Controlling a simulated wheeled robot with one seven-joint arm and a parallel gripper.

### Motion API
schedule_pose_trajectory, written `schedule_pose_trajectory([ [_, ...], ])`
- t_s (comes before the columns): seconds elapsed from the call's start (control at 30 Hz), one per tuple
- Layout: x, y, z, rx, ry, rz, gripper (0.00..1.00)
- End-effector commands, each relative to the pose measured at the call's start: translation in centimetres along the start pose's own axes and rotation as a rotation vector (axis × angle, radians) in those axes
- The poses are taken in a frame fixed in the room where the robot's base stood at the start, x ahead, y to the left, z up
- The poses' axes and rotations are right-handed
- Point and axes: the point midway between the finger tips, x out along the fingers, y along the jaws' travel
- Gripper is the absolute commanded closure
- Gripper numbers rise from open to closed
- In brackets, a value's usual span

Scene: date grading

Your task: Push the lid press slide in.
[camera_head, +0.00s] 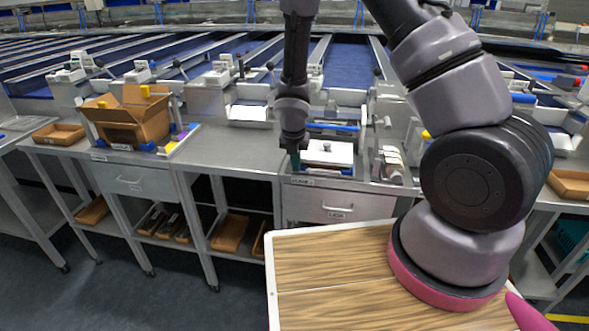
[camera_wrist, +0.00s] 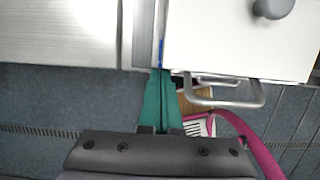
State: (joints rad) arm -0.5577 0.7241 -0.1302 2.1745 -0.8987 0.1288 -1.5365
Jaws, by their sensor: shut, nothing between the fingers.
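The lid press slide appears to be the white plate (camera_head: 328,153) with a small knob on top, at the counter's front edge in the head view. In the wrist view the white plate (camera_wrist: 225,42) fills the upper right, with its grey knob at the top edge. My gripper (camera_head: 295,163) points down at the plate's left front corner. Its teal fingers (camera_wrist: 161,78) are together and empty, with their tips close to a bit of blue beside the plate's left edge. I cannot tell whether they touch it.
Below the plate is a drawer (camera_head: 340,207) with a bar handle (camera_wrist: 228,100). An open cardboard box (camera_head: 130,116) stands on the counter at left. A grey holder (camera_head: 390,165) stands close to the plate's right. The counter between box and plate is mostly clear.

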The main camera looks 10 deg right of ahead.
Motion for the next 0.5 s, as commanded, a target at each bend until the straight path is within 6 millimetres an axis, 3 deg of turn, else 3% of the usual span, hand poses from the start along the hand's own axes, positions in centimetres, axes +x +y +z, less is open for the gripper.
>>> schedule_pose_trajectory([
  [0.3, 1.7, -0.2, 7.0, 0.008, -0.002, 0.002, 1.00],
  [0.5, 2.6, -0.1, 10.5, 0.006, -0.001, 0.001, 1.00],
])
